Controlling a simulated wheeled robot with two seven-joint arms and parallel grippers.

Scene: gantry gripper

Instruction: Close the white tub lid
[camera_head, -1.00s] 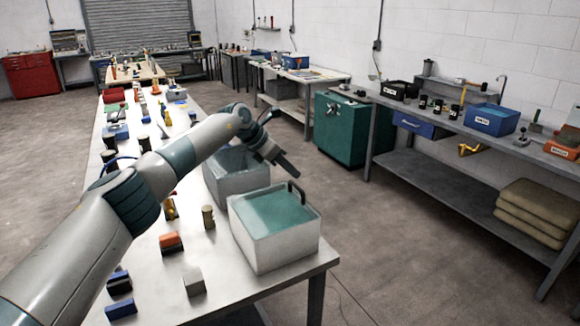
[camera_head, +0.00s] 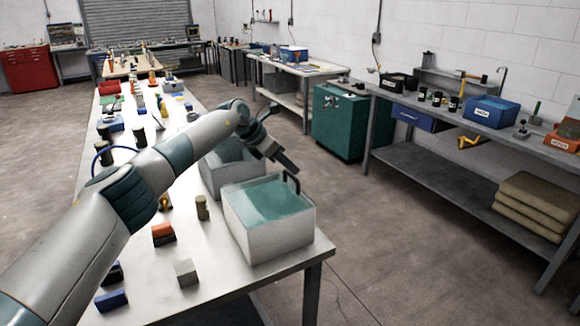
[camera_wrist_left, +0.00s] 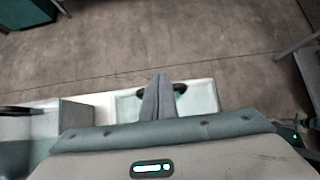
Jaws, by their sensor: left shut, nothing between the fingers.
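The white tub (camera_head: 265,240) stands near the front right corner of the long table. A teal surface (camera_head: 265,203) shows inside its rim; I cannot tell if it is the lid or the contents. A dark looped handle (camera_head: 292,181) stands up at its back right edge. My left gripper (camera_head: 290,166) is shut and empty, just above and behind this handle. In the left wrist view the closed fingers (camera_wrist_left: 158,85) overlap the tub (camera_wrist_left: 207,98), with dark handle parts on both sides; contact cannot be told. My right gripper is out of view.
A grey open tub (camera_head: 225,180) stands just behind the white one, partly under my left arm. A grey block (camera_head: 186,273), an orange-topped block (camera_head: 163,234) and a brown cylinder (camera_head: 202,207) stand to the left. Open floor lies right of the table.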

